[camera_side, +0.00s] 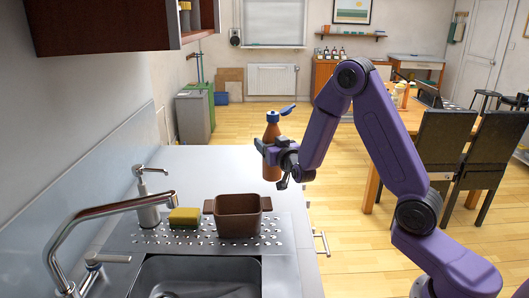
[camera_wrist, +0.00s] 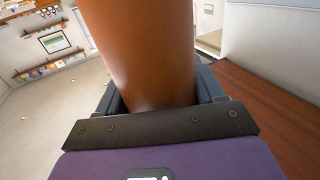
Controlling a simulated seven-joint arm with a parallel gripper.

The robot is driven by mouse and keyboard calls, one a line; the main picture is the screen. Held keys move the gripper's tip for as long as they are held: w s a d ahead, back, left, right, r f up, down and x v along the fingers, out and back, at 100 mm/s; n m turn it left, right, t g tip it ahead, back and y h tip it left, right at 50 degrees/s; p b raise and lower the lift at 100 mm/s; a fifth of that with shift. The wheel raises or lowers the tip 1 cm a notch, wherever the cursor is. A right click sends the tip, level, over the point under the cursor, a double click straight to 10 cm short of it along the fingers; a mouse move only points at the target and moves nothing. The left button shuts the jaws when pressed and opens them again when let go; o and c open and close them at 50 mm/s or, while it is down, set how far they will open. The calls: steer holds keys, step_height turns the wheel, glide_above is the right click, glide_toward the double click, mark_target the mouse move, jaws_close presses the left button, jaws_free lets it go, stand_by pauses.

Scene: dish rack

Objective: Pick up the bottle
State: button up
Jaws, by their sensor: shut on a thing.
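The bottle (camera_side: 271,133) is brown with a blue cap and a blue flip lid standing open to the right. It is upright, near the right edge of the grey counter, in the side view. My gripper (camera_side: 270,148) is shut around its body from the right. In the wrist view the brown bottle (camera_wrist: 148,45) fills the middle, between the two fingers of my gripper (camera_wrist: 155,100). I cannot tell whether the bottle's base touches the counter or is lifted above it.
A brown pot (camera_side: 238,216) and a yellow sponge (camera_side: 184,216) sit on the perforated drain board in front. A soap dispenser (camera_side: 148,205), a tap (camera_side: 95,222) and the sink (camera_side: 195,277) are at the left. A wall cabinet (camera_side: 105,25) hangs at the upper left. The counter behind the pot is clear.

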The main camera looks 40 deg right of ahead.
mark_target(279, 132)
steer(key=shift+n+y, duration=0.3)
steer(key=shift+n, duration=0.3)
steer(key=s+r, duration=0.1)
steer(key=s, duration=0.2)
steer(key=s+a+r, duration=0.1)
steer(key=s+r, duration=0.1)
steer(key=s, duration=0.1)
steer(key=s+a+r, duration=0.1)
steer(key=s, duration=0.2)
steer(key=shift+r, duration=0.3)
steer(key=w+a+f+n+y, duration=0.2)
steer(key=f+n, duration=0.3)
steer(key=n, duration=0.3)
steer(key=w+a+f+n+y, duration=0.3)
steer(key=a+f+n+y, duration=0.1)
steer(key=n, duration=0.5)
steer(key=shift+w+a+f+y, duration=0.2)
steer(key=shift+f+y, duration=0.3)
steer(key=shift+f, duration=0.25)
steer(key=shift+r, duration=0.1)
